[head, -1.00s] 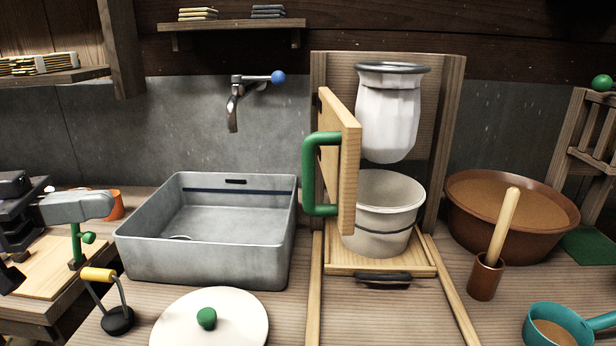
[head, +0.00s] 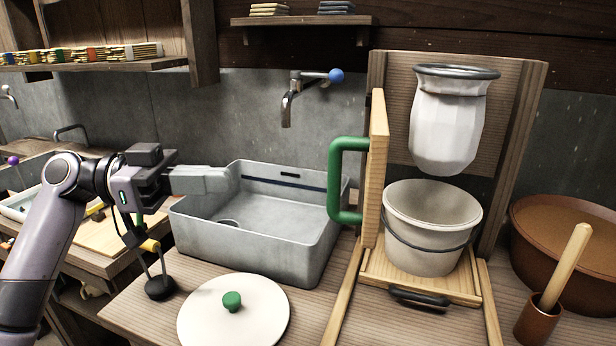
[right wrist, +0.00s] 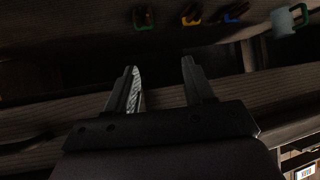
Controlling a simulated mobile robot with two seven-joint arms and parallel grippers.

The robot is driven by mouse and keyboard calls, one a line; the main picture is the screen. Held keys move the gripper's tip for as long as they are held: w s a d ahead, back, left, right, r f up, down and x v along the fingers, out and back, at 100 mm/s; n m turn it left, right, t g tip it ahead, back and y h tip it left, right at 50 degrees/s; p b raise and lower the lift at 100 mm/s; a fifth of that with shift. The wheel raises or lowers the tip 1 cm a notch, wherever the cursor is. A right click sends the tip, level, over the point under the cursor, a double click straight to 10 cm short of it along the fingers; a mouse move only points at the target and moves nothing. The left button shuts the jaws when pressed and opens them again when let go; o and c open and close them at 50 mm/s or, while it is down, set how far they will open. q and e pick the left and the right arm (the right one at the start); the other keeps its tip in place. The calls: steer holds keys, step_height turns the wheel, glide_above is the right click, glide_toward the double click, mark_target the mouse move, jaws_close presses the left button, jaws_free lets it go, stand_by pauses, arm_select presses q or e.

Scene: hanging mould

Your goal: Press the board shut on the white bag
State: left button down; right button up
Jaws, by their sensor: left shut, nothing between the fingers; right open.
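The wooden board (head: 376,170) with a green handle (head: 337,180) stands swung open at the left of the back frame, nearly edge-on in the head view. The white bag (head: 446,125) hangs from a dark ring on the back panel (head: 395,75), and the board is not against it. My left gripper (head: 233,180) is shut and empty, over the left side of the grey basin, well left of the green handle. The right gripper is outside the head view.
A pale bucket (head: 430,235) stands under the bag on a wooden tray (head: 440,287). The grey basin (head: 250,245) lies between my left gripper and the board. A white lid (head: 235,320) lies in front. A brown tub (head: 575,290) and a tap (head: 290,100) are nearby.

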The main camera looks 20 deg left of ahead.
arm_select(q)
steer(key=p+x, duration=0.3)
steer(key=x, duration=0.9)
steer(key=shift+w+d+p, duration=0.1)
steer(key=shift+d+p, duration=0.1)
steer(key=shift+p, duration=0.1)
